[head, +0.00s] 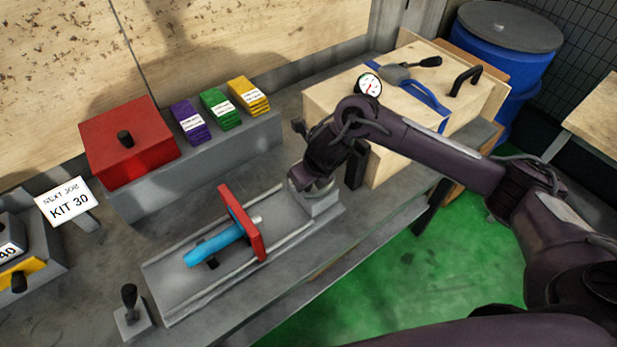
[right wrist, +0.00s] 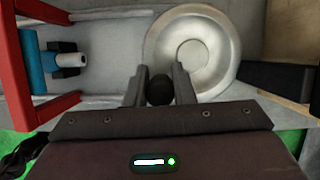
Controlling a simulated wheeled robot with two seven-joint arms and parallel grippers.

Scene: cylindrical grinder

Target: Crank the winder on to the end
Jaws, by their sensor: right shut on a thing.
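The winder's round silver handwheel (right wrist: 222,68) fills the upper middle of the right wrist view. Its black knob (right wrist: 159,92) sits between the two fingers of my right gripper (right wrist: 160,88), which is shut on it. In the head view my right gripper (head: 314,184) is at the right end of a grey slide bed (head: 175,291), and the wrist hides most of the wheel. On the bed stands a red frame (head: 243,222) with a blue cylinder (head: 212,246) to its left. Both also show at the left of the right wrist view. My left gripper is out of view.
A red box (head: 125,150) and purple, green and gold stacks stand on a grey ledge behind the bed. A black-knobbed lever (head: 130,310) stands at the front left. A wooden crate (head: 325,98) with a dial gauge (head: 369,84) stands close beside my right wrist.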

